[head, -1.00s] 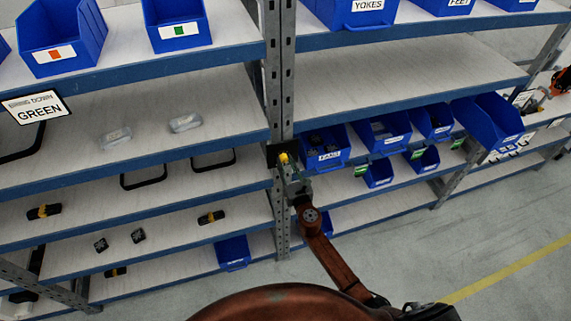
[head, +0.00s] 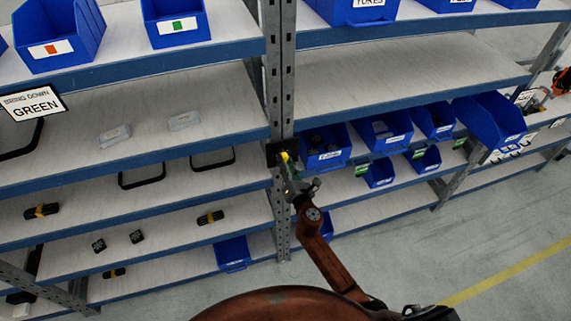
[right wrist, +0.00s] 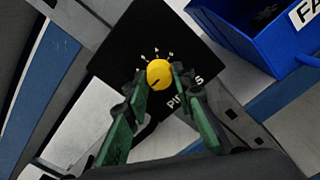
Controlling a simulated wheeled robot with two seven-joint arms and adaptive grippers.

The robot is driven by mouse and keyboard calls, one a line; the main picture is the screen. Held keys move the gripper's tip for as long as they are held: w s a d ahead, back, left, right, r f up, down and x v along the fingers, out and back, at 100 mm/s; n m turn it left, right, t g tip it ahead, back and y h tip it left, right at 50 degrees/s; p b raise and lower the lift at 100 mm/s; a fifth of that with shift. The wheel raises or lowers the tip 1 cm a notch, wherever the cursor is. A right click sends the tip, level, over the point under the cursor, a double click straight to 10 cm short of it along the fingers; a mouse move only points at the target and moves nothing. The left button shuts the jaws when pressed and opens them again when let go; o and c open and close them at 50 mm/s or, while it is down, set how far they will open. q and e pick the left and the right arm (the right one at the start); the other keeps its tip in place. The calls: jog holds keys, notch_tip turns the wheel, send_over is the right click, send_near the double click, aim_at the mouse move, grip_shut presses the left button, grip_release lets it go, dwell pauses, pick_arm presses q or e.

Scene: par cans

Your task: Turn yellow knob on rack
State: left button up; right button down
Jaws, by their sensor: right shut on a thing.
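The yellow knob (right wrist: 159,74) sits on a black plate (right wrist: 118,52) with white markings around it, fixed to the rack's grey upright. In the head view the knob (head: 285,157) is small, at the middle of the rack. My right gripper (right wrist: 159,82) has its two green fingers on either side of the knob, shut on it. A dark pointer line on the knob's face points down and to the left. In the head view my right gripper (head: 289,172) reaches up to the plate from below. My left gripper is not in view.
A blue bin (head: 323,147) stands on the shelf just right of the knob; its edge also shows in the wrist view (right wrist: 268,35). The rack upright (head: 280,80) runs above and below the plate. Floor on the right (head: 480,235) is clear.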

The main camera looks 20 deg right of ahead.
jog(key=shift+m, duration=0.6)
jog(key=c, duration=1.6)
grip_release()
jog(key=s, duration=1.2)
jog(key=shift+d, duration=0.2)
